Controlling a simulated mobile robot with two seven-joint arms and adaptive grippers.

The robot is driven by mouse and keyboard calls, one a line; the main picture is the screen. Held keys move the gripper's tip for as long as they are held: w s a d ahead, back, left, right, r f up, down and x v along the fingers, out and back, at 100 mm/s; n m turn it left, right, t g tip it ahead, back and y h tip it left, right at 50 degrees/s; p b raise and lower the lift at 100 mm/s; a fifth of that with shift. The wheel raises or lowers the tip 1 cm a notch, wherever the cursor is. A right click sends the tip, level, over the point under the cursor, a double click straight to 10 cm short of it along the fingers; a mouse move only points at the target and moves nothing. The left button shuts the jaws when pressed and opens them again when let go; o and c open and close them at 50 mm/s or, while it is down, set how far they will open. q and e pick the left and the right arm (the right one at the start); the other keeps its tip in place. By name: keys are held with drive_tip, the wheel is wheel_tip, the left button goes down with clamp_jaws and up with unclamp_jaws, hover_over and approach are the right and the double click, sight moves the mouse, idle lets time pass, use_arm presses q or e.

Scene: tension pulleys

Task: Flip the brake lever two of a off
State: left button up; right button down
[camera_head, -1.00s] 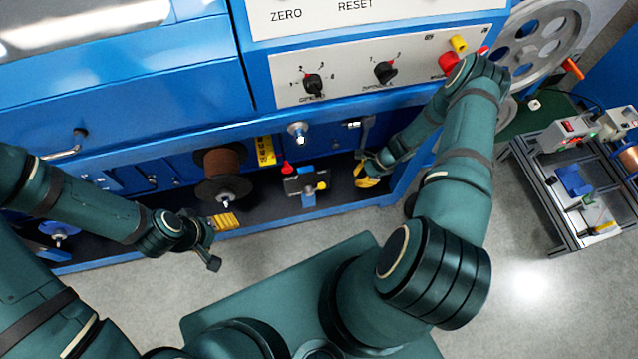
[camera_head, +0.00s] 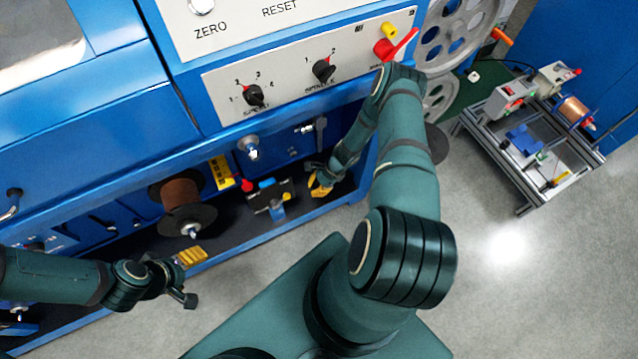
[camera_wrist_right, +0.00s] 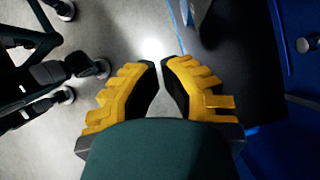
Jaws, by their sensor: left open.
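A red lever (camera_head: 399,46) sticks out at the right end of the machine's white control panel, beside a yellow button; its label is too small to read. A grey lever (camera_head: 320,134) hangs below the panel. I cannot tell which is brake lever two. My right gripper (camera_head: 320,186) is below the grey lever, at the front of the lower shelf, apart from both levers. In the right wrist view, its yellow fingers (camera_wrist_right: 160,72) have tips close together, with nothing between them. My left gripper (camera_head: 190,257) is open, low in front of the shelf, partly hidden by its wrist.
Two black knobs (camera_head: 323,70) sit on the panel. A brown spool (camera_head: 181,194) and a small device with a red knob (camera_head: 268,195) stand on the shelf. Grey wheels (camera_head: 452,34) are at the machine's right. A metal-framed cart (camera_head: 530,185) stands right, with clear floor before it.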

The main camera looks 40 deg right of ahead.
drive_tip(key=w+a+f, duration=0.2)
drive_tip(key=a, duration=0.3)
drive_tip(key=shift+w+a+f+b, duration=0.15)
drive_tip(key=shift+w+a+b, duration=0.05)
drive_tip(key=shift+a+b, duration=0.2)
